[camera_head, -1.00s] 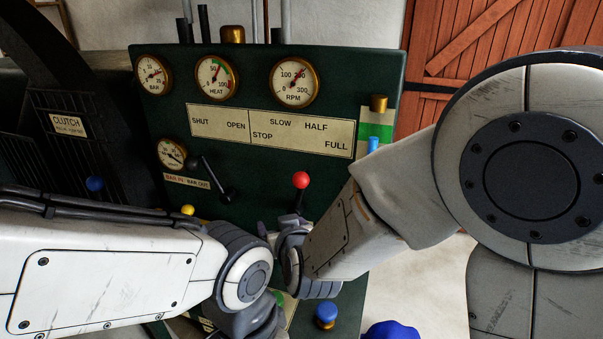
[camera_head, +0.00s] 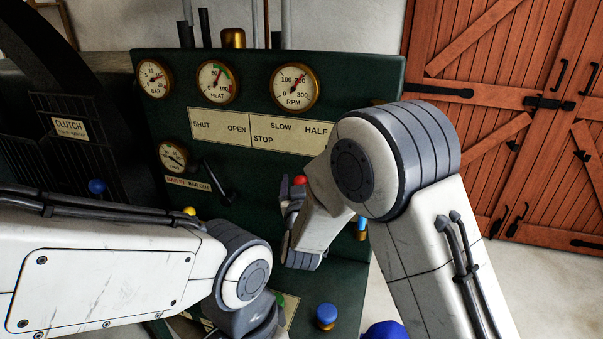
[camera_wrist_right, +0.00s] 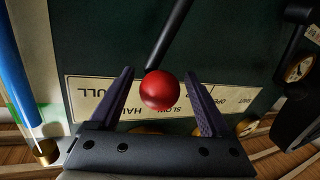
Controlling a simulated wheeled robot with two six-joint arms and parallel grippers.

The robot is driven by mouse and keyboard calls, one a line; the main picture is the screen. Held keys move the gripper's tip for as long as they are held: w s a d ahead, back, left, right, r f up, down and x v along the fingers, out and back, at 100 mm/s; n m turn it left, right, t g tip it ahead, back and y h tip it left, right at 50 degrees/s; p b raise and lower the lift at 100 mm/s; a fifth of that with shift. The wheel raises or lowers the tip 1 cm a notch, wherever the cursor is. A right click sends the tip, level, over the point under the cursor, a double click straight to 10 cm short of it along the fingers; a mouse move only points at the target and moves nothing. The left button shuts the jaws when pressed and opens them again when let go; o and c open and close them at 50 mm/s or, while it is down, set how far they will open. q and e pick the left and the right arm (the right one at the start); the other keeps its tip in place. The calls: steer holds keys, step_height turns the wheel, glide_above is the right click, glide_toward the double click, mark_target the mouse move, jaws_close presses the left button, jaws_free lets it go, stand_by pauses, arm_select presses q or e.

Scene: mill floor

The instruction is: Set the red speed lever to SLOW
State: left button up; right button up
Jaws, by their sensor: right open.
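The red speed lever's round knob (camera_head: 300,180) shows below the word plate (camera_head: 255,132), under the SLOW and HALF words. It is partly covered by my right arm. In the right wrist view the red knob (camera_wrist_right: 160,90) sits between the two spread fingers of my right gripper (camera_wrist_right: 159,73), with a visible gap on each side. The lever's black rod (camera_wrist_right: 170,38) runs up from the knob there. My right gripper (camera_head: 292,192) is open around the knob. My left arm's wrist shows at the bottom of the head view; its fingers are not visible.
A black lever (camera_head: 220,185) stands left of the red knob. A blue handle (camera_head: 361,226) and a blue button (camera_head: 326,315) are to the right and below. Gauges line the green panel (camera_head: 240,160). A blue object (camera_head: 385,331) is at the bottom edge.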

arm_select(q)
steer(key=shift+r, duration=0.2)
arm_select(e)
steer(key=shift+w, duration=0.75)
jaws_close()
